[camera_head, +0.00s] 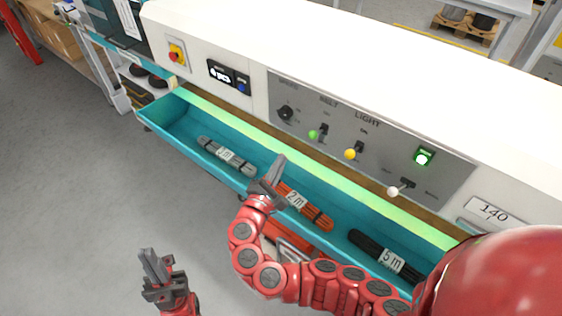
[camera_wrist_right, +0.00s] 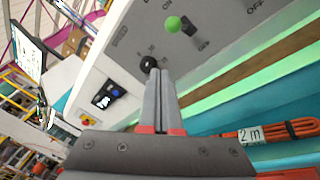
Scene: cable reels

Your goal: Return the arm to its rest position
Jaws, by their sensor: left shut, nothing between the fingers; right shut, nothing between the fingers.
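My right arm reaches in from the lower right of the head view. Its gripper (camera_head: 277,163) is shut and empty, above the teal tray in front of the control panel (camera_head: 340,125). In the right wrist view the closed fingers (camera_wrist_right: 160,75) point at the panel near a black knob. The knob (camera_wrist_right: 149,63) lies just beyond the tips; I cannot tell whether they touch. My left gripper (camera_head: 149,254) is shut and empty at the lower left, over the grey floor.
The teal tray (camera_head: 165,112) holds a grey bundle (camera_head: 226,156), an orange bundle (camera_head: 310,212) labelled 2 m and a black bundle (camera_head: 372,247) labelled 5 m. The panel has green, yellow and white-tipped switches and a lit green button (camera_head: 423,157). Open floor lies at left.

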